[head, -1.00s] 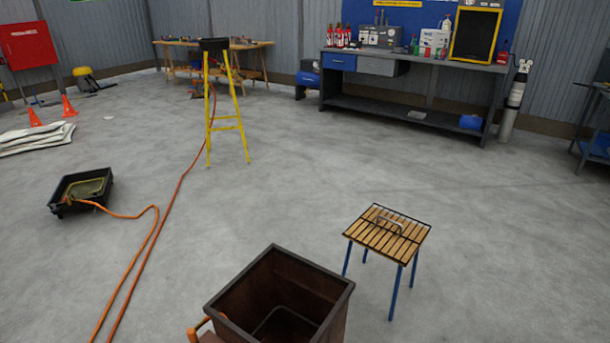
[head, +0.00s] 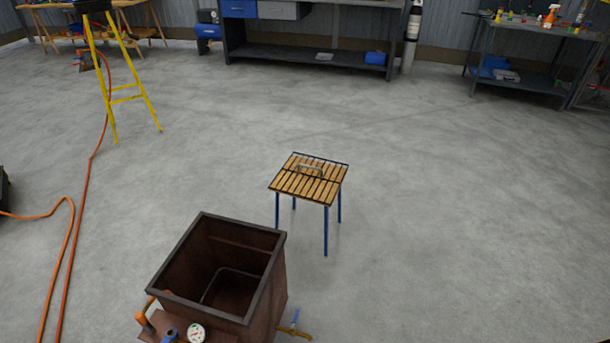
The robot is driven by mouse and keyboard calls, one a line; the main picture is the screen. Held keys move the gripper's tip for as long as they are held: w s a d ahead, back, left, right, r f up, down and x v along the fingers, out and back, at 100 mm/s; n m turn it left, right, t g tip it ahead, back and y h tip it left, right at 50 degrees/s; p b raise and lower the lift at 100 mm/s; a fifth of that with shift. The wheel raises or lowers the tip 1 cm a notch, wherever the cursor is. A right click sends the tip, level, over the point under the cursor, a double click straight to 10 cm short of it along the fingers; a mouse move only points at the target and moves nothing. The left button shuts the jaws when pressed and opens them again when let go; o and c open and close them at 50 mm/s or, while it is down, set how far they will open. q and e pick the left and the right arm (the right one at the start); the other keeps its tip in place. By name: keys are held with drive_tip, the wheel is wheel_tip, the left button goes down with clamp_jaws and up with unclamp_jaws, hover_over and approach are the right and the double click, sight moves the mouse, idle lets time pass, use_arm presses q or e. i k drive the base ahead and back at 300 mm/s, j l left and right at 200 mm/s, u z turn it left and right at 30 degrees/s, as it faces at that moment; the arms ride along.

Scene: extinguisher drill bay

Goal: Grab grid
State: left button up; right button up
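A dark thin-barred grid (head: 310,166) with a raised grey handle lies flat on top of a small stool (head: 326,232). The stool has a light wooden slatted top and blue legs, and stands near the middle of the head view. The slats show between the bars of the grid. Neither of my grippers is in view, so nothing is seen touching the grid.
A brown open-topped metal bin (head: 262,238), with a gauge (head: 196,333) at its front, stands close to the stool, lower left. A yellow stand (head: 128,99) and orange hose (head: 76,225) are left. A workbench (head: 306,50) is behind. Floor to the right is clear.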

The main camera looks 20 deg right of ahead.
sight(310, 172)
drive_tip(key=u, duration=0.25)
drive_tip(key=i+l+u, duration=0.15)
drive_tip(key=l+u, duration=0.35)
drive_tip(key=i+l+u, duration=0.1)
drive_tip(key=l+u, duration=0.35)
drive_tip(key=j, duration=0.1)
